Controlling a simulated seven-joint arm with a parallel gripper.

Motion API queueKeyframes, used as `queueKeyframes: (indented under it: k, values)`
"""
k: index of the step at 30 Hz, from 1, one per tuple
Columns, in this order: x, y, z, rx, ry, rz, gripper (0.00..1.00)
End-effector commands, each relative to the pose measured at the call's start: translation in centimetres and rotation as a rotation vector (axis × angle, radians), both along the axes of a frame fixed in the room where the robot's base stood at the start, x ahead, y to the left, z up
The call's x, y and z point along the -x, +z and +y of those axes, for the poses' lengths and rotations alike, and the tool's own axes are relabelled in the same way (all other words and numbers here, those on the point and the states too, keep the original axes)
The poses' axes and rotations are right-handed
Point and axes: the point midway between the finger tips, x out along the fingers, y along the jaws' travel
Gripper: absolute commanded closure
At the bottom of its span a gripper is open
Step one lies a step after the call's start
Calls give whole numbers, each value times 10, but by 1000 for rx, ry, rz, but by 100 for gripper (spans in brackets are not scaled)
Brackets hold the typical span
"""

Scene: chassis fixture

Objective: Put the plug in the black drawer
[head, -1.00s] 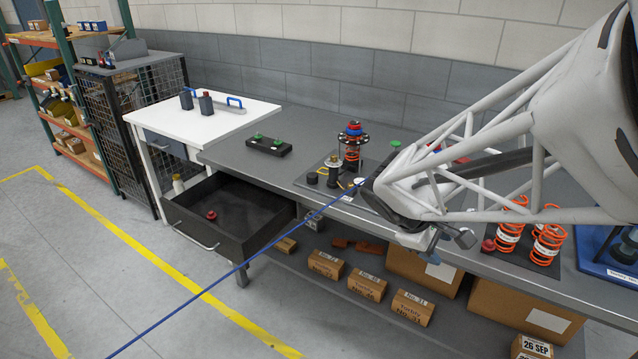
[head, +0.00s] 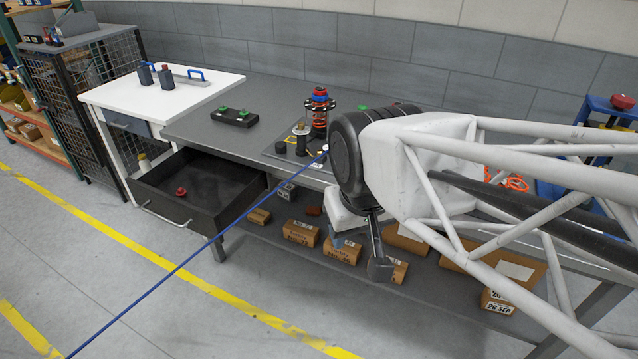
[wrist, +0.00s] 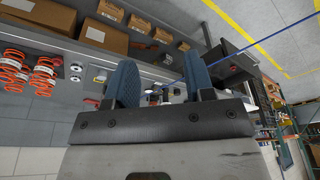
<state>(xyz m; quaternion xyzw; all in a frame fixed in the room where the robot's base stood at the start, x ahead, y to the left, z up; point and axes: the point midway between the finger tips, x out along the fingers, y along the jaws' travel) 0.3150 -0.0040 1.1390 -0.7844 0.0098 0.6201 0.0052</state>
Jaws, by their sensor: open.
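The black drawer (head: 236,213) is pulled out below the left part of the grey bench. A small red knob-like piece (head: 181,192), which may be the plug, lies on its floor. The drawer also shows in the wrist view (wrist: 238,50), with the red piece (wrist: 233,68) inside it. My gripper (head: 337,241) is in front of the bench edge, to the right of the drawer and apart from it, partly hidden by my arm. In the wrist view its two blue fingers (wrist: 160,80) are spread with nothing held between them.
A blue line (head: 190,257) runs from the bench area across the drawer's front right. Boxes (head: 301,233) fill the lower shelf. The floor before the drawer is clear.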

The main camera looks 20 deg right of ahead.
Motion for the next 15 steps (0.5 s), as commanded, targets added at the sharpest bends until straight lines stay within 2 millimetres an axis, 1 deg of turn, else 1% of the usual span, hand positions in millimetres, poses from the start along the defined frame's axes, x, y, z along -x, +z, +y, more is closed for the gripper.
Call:
queueKeyframes:
  k: [1, 2, 11, 15]
  values:
    - [0, 0, 0, 0, 0, 0, 47]
    - [0, 0, 0, 0, 0, 0, 42]
    - [-1, 0, -1, 3, -2, 1, 42]
    - [-6, -1, -6, 14, -33, 5, 42]
